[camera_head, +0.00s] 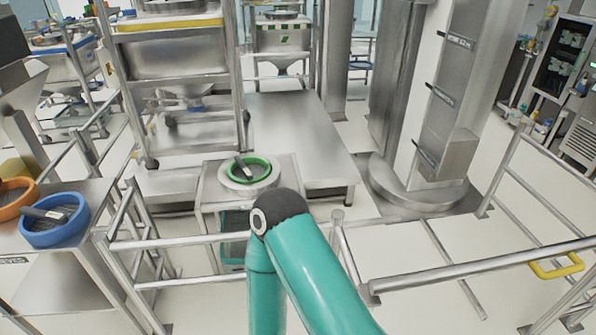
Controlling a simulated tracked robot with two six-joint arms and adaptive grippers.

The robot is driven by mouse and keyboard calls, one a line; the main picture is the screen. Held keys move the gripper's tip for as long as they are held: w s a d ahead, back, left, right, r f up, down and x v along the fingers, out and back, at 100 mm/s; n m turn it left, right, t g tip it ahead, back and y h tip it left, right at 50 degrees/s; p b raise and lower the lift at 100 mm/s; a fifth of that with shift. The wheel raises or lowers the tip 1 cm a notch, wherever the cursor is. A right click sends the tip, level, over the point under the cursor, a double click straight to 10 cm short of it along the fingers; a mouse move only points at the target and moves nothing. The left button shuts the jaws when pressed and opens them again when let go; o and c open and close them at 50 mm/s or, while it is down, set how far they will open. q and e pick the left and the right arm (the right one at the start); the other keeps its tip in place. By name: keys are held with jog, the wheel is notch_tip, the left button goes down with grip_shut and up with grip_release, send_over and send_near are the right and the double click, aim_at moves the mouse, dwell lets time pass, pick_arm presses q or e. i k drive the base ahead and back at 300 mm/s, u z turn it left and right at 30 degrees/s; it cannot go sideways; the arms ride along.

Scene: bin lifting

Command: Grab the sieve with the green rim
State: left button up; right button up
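The sieve with the green rim (259,173) sits on a small steel stand (209,190) near the middle of the head view. A dark mesh shows inside its rim, and a grey handle-like piece lies across its left side. One of my teal arms rises from the bottom edge, and its dark elbow joint is in front of the stand, just below the sieve in the picture. No gripper shows, so I cannot see what either one holds.
A blue-rimmed sieve (78,222) and an orange-rimmed sieve (12,208) sit on a steel table (95,262) at left. Metal railings (480,265) cross the foreground. A low steel platform (300,135) lies behind the stand, and a tall steel column (455,90) stands right.

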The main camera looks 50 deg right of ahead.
aim_at(250, 169)
jog(key=z, duration=0.45)
jog(key=i, duration=1)
